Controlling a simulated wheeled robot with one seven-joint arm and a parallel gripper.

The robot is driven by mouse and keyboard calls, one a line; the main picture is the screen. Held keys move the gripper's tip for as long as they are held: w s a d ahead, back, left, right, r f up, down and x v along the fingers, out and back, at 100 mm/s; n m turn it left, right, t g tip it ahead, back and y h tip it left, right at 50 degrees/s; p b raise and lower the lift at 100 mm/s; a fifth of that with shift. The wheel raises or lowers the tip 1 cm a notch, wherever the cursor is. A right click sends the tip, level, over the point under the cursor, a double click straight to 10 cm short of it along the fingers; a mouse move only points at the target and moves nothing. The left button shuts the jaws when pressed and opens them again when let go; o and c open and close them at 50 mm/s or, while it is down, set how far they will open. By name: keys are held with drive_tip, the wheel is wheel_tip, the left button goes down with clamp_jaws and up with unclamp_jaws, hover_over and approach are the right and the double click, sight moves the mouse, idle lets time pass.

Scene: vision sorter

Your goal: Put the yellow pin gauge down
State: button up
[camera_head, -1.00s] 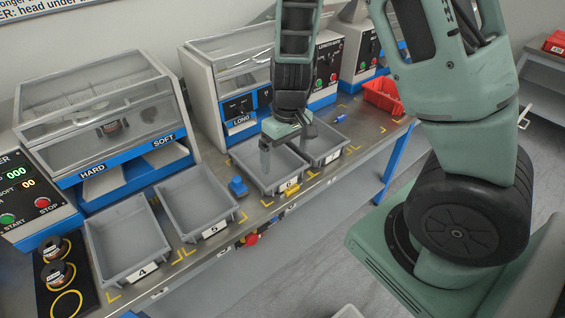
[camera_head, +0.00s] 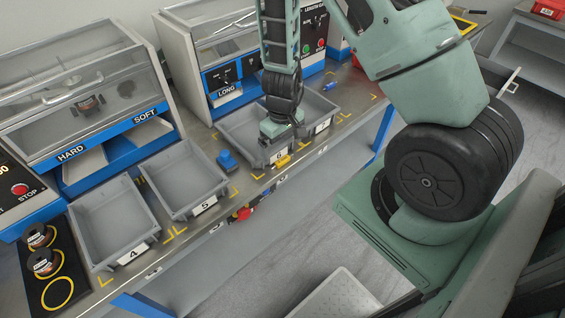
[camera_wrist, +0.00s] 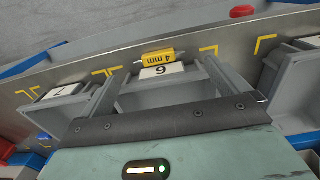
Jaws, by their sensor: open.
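The yellow pin gauge (camera_head: 282,161), marked "4 mm" in the wrist view (camera_wrist: 158,57), lies on the bench strip just in front of the tray labelled 6 (camera_head: 236,131). My gripper (camera_head: 278,143) is low over the front of that tray. In the wrist view my gripper's two fingers (camera_wrist: 165,70) are spread wide and open. The gauge shows beyond the fingertips, apart from them as far as I can tell. Nothing shows between the fingers except the tray and its label. In the head view the gripper hides part of the tray.
Grey trays 4 (camera_head: 112,226) and 5 (camera_head: 184,178) stand to the left, tray 7 (camera_head: 321,124) to the right. A blue block (camera_head: 228,159) sits between trays 5 and 6. A blue pin (camera_head: 329,86) lies behind tray 7. A red button (camera_head: 242,213) is on the bench front.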

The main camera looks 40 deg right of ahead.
sight(283, 159)
wheel_tip(283, 159, down, 5)
drive_tip(key=shift+w+d+f+b, duration=0.1)
drive_tip(key=shift+d+b, duration=0.05)
drive_tip(key=shift+b, duration=0.4)
drive_tip(key=shift+c, duration=0.3)
drive_tip(key=c, duration=1)
drive_tip(key=shift+c, duration=0.2)
